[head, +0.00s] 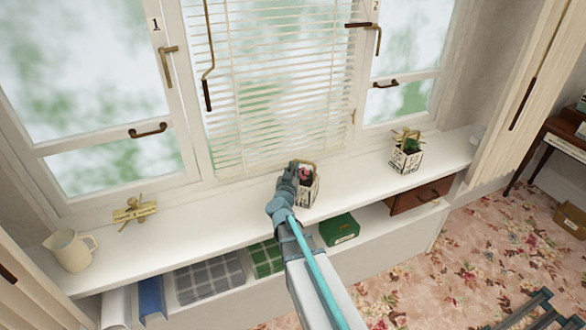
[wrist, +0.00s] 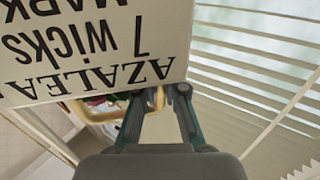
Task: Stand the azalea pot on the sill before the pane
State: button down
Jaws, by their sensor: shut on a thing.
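The azalea pot (head: 306,192), a pale box-shaped pot with black lettering and something pink-red on top, is in front of the blind at the middle of the white sill (head: 225,215). In the wrist view the azalea pot (wrist: 95,45) shows its label upside down, reading "AZALEA". My gripper (head: 298,168) is at the pot's top and partly covers it. In the wrist view my gripper (wrist: 158,95) is shut on the pot's tan handle (wrist: 100,113). I cannot tell whether the pot's base touches the sill. Panes (head: 85,75) stand behind the sill.
A second lettered pot (head: 405,159) with a green plant stands on the sill at right. A cream jug (head: 70,250) and a brass piece (head: 135,210) are at left. The slatted blind (head: 280,80) hangs close behind my gripper. Clear sill lies either side of it.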

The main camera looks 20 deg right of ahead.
jog(key=c, duration=1.2)
grip_release()
jog(key=shift+p+v, duration=0.8)
jog(key=shift+v, duration=5.2)
jog(key=shift+r, duration=0.1)
